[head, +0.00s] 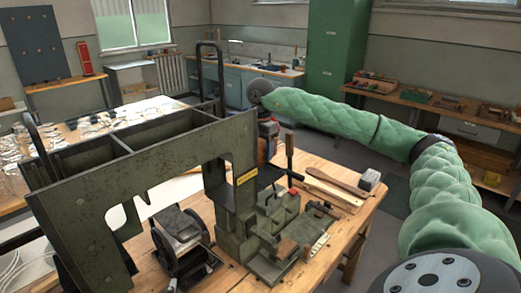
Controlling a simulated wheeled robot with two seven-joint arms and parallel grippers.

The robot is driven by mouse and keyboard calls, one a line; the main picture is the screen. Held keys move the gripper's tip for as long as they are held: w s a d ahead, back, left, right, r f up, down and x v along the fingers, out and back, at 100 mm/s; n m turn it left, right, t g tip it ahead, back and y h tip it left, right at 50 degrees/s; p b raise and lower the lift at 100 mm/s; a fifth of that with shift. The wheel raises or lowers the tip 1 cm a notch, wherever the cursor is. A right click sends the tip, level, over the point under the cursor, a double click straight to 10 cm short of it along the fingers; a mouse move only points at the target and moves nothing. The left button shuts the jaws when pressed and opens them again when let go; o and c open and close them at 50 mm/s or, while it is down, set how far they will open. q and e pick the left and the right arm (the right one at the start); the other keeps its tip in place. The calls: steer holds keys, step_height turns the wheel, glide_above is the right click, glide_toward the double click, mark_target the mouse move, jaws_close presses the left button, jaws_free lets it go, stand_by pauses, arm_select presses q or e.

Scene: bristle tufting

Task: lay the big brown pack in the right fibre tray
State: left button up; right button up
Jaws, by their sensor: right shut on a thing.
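My right arm, in a green padded sleeve, comes in from the right and reaches over the bench. My right gripper (267,132) points down behind the dark green machine (238,200). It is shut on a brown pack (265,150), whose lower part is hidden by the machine. The dark green fibre trays (115,141), split by upright dividers, form the machine's upper left part; their floors are mostly hidden by the front plate. The held pack is to the right of them, apart from them. My left gripper is not in view.
The wooden bench (335,222) carries clamps and fixtures (285,235), wooden-handled tools (335,185) and a black roller device (180,240). A tall black bar frame (209,70) rises behind the trays. A cluttered table (140,112) is at the left.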

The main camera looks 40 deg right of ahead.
steer(key=shift+f+b, duration=0.45)
steer(key=shift+f, duration=0.3)
stand_by(0.6)
steer(key=o, duration=1.7)
steer(key=shift+r, duration=0.1)
steer(key=shift+r+p, duration=2.2)
steer(key=shift+r, duration=1.7)
